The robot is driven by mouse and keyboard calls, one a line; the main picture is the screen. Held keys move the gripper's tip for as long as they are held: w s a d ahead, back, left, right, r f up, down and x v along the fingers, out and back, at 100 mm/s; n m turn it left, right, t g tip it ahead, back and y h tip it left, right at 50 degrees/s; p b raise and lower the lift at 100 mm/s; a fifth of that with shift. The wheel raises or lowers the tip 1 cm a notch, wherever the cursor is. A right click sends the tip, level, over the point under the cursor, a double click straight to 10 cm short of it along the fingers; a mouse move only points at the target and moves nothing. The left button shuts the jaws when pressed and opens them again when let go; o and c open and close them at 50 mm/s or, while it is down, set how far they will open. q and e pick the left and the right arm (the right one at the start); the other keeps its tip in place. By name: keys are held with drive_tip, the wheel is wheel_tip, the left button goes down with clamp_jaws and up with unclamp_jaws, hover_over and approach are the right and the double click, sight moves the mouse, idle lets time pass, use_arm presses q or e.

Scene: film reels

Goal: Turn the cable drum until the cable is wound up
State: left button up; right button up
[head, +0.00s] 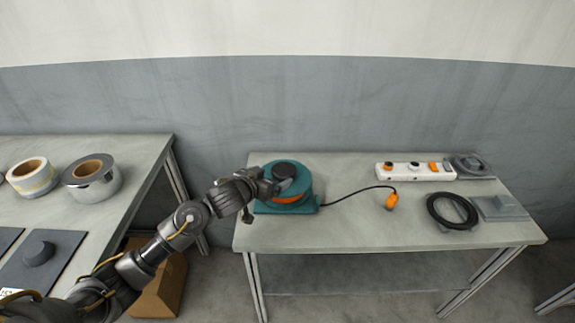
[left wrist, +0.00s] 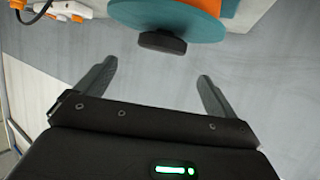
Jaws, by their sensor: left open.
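The teal cable drum (head: 304,184) stands at the left of the right-hand table, with a dark knob (head: 284,170) on its face and an orange band below. A black cable (head: 345,194) lies out from its base to an orange plug (head: 391,202) on the tabletop. My left gripper (head: 268,188) is at the drum's left side. In the left wrist view the gripper (left wrist: 157,70) is open and empty, and the dark knob (left wrist: 162,42) is just beyond the fingertips, between them. The teal disc (left wrist: 165,15) is behind it. My right gripper is not in view.
A white power strip (head: 412,172) lies at the table's back. A black cable coil (head: 452,210) and grey items (head: 500,207) are at the right. The left table holds tape rolls (head: 93,178) and a dark plate (head: 42,265). A cardboard box (head: 160,290) is on the floor.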

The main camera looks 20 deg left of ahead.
sight(283, 169)
use_arm(q)
drive_tip(key=x, duration=0.3)
drive_tip(key=shift+a, duration=0.1)
drive_tip(key=x, duration=0.5)
drive_tip(key=shift+w+f, duration=0.1)
drive_tip(key=shift+w, duration=0.3)
drive_tip(key=shift+w+d+f, duration=0.25)
drive_tip(key=shift+w+f, duration=0.05)
drive_tip(key=shift+w, duration=0.3)
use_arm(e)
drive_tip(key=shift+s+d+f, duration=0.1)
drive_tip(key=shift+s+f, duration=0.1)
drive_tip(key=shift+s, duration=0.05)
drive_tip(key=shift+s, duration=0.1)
use_arm(q)
drive_tip(key=c, duration=1.4)
drive_tip(key=shift+a, duration=0.1)
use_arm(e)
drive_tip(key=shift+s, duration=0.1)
